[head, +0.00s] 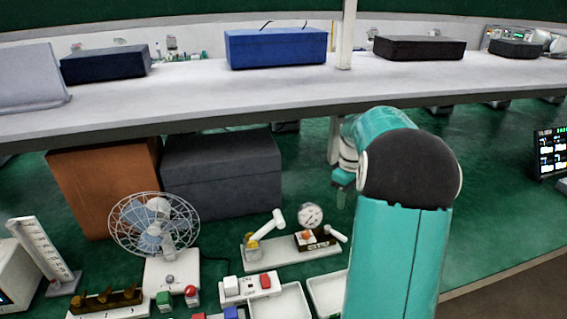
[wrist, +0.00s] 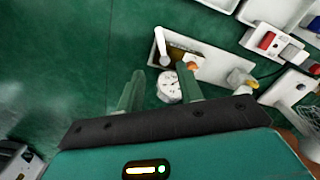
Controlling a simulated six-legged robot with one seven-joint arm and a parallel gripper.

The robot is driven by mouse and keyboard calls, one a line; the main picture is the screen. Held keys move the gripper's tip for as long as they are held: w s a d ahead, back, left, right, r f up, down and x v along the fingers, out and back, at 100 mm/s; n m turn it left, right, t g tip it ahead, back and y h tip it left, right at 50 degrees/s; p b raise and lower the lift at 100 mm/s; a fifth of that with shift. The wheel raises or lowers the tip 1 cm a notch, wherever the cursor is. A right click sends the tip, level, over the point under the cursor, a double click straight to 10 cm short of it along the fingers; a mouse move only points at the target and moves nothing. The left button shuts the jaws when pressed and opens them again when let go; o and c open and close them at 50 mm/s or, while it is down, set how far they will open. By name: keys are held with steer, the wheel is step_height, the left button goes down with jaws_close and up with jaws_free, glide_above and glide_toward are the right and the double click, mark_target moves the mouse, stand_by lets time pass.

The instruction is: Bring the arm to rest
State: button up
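My teal arm rises at the right of the head view, and its dark rounded joint hides part of what lies behind. My gripper (head: 342,197) shows small beside it, above the green surface. In the wrist view, the two fingers of my gripper (wrist: 157,83) stand apart with nothing held between them. Beyond the fingertips is a white-based pump unit (head: 290,253) with white levers and a round gauge (head: 310,216). The pump unit (wrist: 222,66) and gauge (wrist: 170,87) also show in the wrist view, the gauge appearing between the fingers. I cannot tell the exact gap to them.
A grey shelf (head: 200,98) crosses behind, bearing a blue box (head: 276,47) and dark boxes. Below stand a brown box (head: 100,185) and a grey box (head: 222,172). A fan (head: 155,225), a switch panel (head: 250,288) and white trays (head: 280,304) are at front left.

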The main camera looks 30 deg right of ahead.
steer(key=s+a+r+t, duration=0.1)
steer(key=a+r, duration=0.2)
steer(key=a, duration=0.4)
steer(key=s+a+r+m+h, duration=0.1)
steer(key=a+r, duration=0.3)
steer(key=a, duration=0.3)
steer(key=s+a+r+t, duration=0.1)
steer(key=a+r, duration=0.2)
steer(key=a, duration=0.3)
steer(key=s+a+m+t+y, duration=0.1)
steer(key=s+a+m+t, duration=0.1)
steer(key=s+a, duration=1.1)
steer(key=a+t, duration=0.1)
steer(key=a, duration=0.1)
steer(key=shift+s+a+f+t, duration=0.25)
steer(key=shift+a+f+t, duration=0.05)
steer(key=shift+a, duration=0.1)
